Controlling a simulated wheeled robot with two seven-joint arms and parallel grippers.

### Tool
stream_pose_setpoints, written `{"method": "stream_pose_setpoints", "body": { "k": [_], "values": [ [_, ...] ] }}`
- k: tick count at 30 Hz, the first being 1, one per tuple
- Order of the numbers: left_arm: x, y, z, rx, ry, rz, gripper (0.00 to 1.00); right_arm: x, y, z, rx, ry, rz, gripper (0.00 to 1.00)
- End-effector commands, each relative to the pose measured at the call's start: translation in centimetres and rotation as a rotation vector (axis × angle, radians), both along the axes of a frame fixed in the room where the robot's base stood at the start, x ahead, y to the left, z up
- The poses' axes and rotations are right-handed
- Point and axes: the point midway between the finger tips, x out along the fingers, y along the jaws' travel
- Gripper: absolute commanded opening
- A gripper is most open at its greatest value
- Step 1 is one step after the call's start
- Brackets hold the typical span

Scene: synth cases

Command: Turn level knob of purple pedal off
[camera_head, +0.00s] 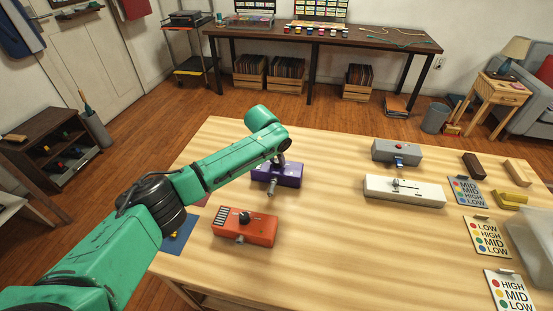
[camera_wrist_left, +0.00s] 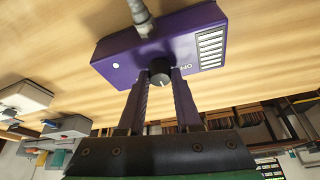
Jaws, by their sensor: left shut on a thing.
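The purple pedal (camera_head: 290,175) lies on the wooden table, partly hidden behind my left arm in the head view. In the left wrist view the purple pedal (camera_wrist_left: 125,62) fills the top middle. It shows a striped white label, the lettering OFF, a small white dot and a grey plug on one side. Its dark round level knob (camera_wrist_left: 160,67) sits between the fingertips of my left gripper (camera_wrist_left: 161,76), which is shut on it. In the head view my left gripper (camera_head: 279,162) reaches down onto the pedal, and the knob is hidden. My right gripper is not in view.
An orange pedal (camera_head: 246,229) with a black knob sits in front of the purple one. A grey pedal (camera_head: 397,152) and a white pedal (camera_head: 404,191) stand to the right. Setting cards (camera_head: 487,237) and a clear bin (camera_head: 535,240) line the right side. The table's middle front is clear.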

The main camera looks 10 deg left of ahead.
Motion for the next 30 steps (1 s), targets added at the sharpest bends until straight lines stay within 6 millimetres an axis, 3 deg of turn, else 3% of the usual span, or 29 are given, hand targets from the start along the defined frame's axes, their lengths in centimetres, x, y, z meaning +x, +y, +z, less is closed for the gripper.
{"method": "stream_pose_setpoints", "body": {
  "k": [8, 18, 30],
  "values": [
    [-0.1, -0.2, 0.3, -0.001, 0.003, 0.118, 0.0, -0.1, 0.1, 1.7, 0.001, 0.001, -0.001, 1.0],
    [-0.1, -0.4, 0.1, -0.001, 0.005, 0.414, 0.0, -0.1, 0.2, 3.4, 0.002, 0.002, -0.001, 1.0],
    [0.1, -0.7, -0.5, 0.0, 0.002, 0.778, 0.0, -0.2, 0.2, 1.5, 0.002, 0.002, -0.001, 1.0]
  ]
}}
